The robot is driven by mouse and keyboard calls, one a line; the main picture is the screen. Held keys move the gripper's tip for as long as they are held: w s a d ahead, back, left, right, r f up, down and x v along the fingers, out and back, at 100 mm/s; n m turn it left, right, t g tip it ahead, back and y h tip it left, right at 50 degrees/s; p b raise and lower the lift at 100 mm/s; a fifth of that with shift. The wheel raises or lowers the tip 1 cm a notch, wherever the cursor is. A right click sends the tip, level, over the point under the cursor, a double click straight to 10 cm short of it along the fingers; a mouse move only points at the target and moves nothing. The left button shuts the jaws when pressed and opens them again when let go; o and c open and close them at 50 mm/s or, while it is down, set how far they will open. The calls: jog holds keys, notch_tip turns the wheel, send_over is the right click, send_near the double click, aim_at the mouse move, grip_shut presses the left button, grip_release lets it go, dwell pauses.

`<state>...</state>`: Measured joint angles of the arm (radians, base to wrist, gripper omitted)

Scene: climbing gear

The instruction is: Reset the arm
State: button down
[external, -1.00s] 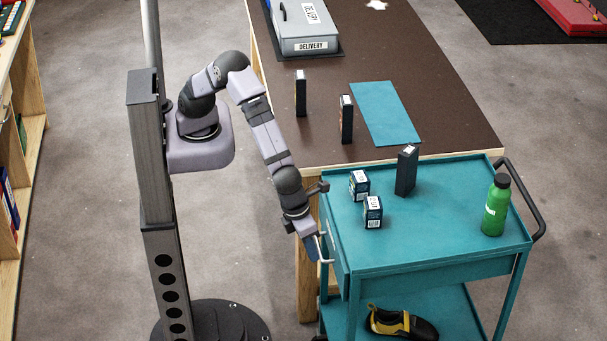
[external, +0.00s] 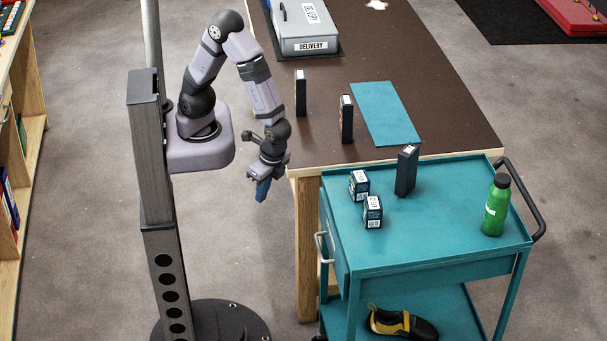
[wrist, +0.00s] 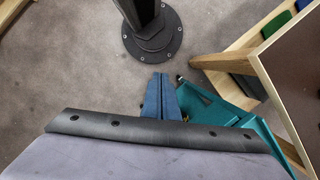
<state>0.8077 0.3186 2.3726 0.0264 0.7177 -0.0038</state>
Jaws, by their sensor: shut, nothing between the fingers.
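My gripper (external: 262,190) hangs in the air between my column and the table's near corner, fingers pointing down. Its blue fingers are together and hold nothing. The wrist view shows the shut fingers (wrist: 160,95) over the floor, with the foot of my stand beyond them. The teal cart (external: 440,258) stands to the right of my gripper, apart from it. Its drawer handle (external: 322,247) is on the side facing me.
On the cart are two small boxes, a taller dark box (external: 406,172) and a green bottle (external: 495,208). The brown table (external: 440,100) holds two upright boxes, a teal mat (external: 385,113) and a grey delivery box (external: 305,30). A shoe (external: 400,323) lies on the lower shelf.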

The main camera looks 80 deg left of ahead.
jog(key=w+a+r+n+t+h, duration=0.1)
jog(key=w+a+r+n, duration=0.2)
jog(key=a, duration=0.5)
jog(key=w+a+r+n+t+h, duration=0.1)
jog(key=w+a+r+n, duration=0.2)
jog(key=a+n, duration=0.3)
jog(key=shift+a+r, duration=0.55)
jog(key=shift+a, duration=0.35)
jog(key=shift+w, duration=0.1)
notch_tip(320, 180, down, 49)
jog(key=b, duration=4.9)
jog(key=shift+f, duration=0.2)
jog(key=shift+r, duration=0.15)
notch_tip(320, 180, up, 46)
jog(key=p, duration=4.6)
jog(key=shift+r, duration=0.1)
